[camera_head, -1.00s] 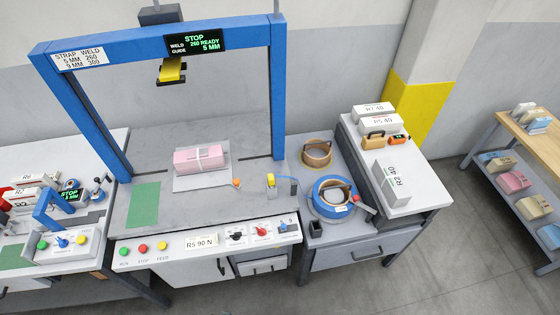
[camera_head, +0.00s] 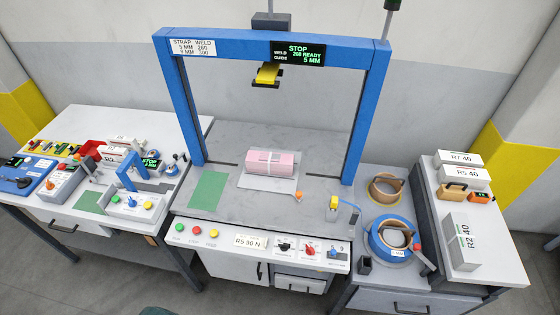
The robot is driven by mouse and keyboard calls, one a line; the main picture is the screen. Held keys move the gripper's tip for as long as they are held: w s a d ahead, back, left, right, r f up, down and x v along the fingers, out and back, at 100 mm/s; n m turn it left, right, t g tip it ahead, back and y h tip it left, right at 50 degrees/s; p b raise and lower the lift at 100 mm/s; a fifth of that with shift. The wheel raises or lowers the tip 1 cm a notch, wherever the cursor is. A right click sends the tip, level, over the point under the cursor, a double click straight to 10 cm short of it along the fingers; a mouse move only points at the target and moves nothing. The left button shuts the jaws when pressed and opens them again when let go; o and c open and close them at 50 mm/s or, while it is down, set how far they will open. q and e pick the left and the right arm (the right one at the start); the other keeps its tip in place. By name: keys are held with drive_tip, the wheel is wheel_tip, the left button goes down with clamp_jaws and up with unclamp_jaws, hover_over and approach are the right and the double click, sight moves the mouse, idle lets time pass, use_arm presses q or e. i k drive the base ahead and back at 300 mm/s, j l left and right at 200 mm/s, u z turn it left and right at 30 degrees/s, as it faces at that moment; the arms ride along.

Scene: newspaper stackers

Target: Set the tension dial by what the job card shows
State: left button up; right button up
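The job card (camera_head: 250,242), a white label that seems to read R5 90 N, is on the front panel (camera_head: 216,246) of the strapping machine. To its right sit three small knobs: a black one (camera_head: 284,246), a red one (camera_head: 309,251) and a blue one (camera_head: 336,252). Their markings are too small to read, so I cannot tell which is the tension dial or where each points. The display (camera_head: 298,53) reads STOP, 260 READY, 5 MM. A strapped pink bundle (camera_head: 273,163) lies under the blue arch (camera_head: 182,100). Neither gripper is in view.
Green, red and yellow buttons (camera_head: 196,231) are left of the card. A blue strap reel (camera_head: 393,240) stands right of the machine, with R2 40, R5 40 and R7 40 boxes (camera_head: 463,241) beyond. A left bench (camera_head: 120,116) holds a smaller machine and tools.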

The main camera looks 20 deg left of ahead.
sight(285, 247)
drive_tip(key=k+l+u, duration=0.3)
drive_tip(key=k+l, duration=0.15)
drive_tip(key=k+l+u, duration=0.5)
drive_tip(key=k+u, duration=0.15)
drive_tip(key=k, duration=0.3)
